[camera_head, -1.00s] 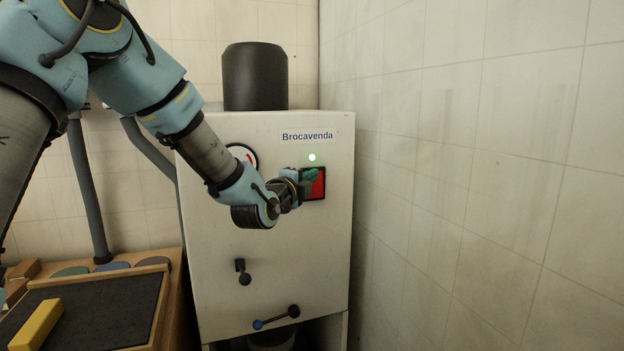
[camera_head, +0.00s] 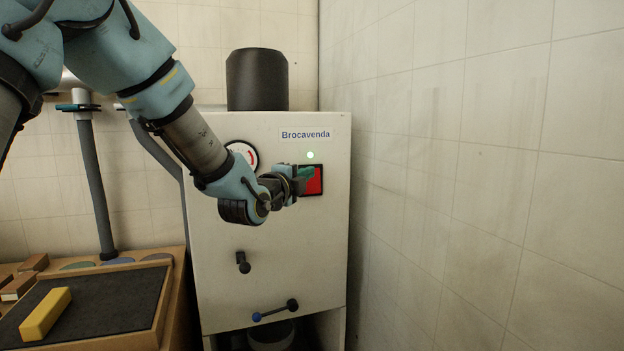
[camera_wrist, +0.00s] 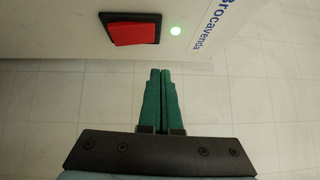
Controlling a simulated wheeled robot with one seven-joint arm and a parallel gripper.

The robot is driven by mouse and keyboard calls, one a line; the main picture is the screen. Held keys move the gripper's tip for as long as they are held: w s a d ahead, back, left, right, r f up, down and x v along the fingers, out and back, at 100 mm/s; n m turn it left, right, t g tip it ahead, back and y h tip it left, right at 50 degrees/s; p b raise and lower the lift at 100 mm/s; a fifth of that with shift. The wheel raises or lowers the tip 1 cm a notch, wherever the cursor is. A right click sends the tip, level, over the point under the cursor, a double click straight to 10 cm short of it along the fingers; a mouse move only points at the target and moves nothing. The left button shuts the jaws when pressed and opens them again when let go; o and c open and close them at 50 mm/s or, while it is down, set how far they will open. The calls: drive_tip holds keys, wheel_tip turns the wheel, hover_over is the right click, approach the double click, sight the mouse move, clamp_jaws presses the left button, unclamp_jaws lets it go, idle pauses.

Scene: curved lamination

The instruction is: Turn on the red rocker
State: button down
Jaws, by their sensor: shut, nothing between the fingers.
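The red rocker (camera_head: 313,181) sits in a black frame on the upper right of the white cabinet's front. It also shows in the wrist view (camera_wrist: 133,34), at the upper left, with one side standing out from the panel. A small green lamp (camera_head: 310,155) is lit above it. My gripper (camera_head: 306,173) has green fingers, shut and empty, in front of the rocker's left part in the head view. In the wrist view the fingertips (camera_wrist: 160,72) are below and to the right of the rocker, with a visible gap between them.
The white cabinet (camera_head: 225,290) carries a dial (camera_head: 243,153), a black lever (camera_head: 243,262) and a blue-tipped lever (camera_head: 275,311). A yellow block (camera_head: 45,314) lies on a dark mat (camera_head: 120,300) at the lower left. A tiled wall (camera_head: 450,200) is on the right.

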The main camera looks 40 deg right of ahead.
drive_tip(key=b+v, duration=0.1)
drive_tip(key=v, duration=0.5)
drive_tip(key=shift+a+r+b, duration=0.15)
drive_tip(key=shift+r+b, duration=0.2)
drive_tip(key=shift+r, duration=0.05)
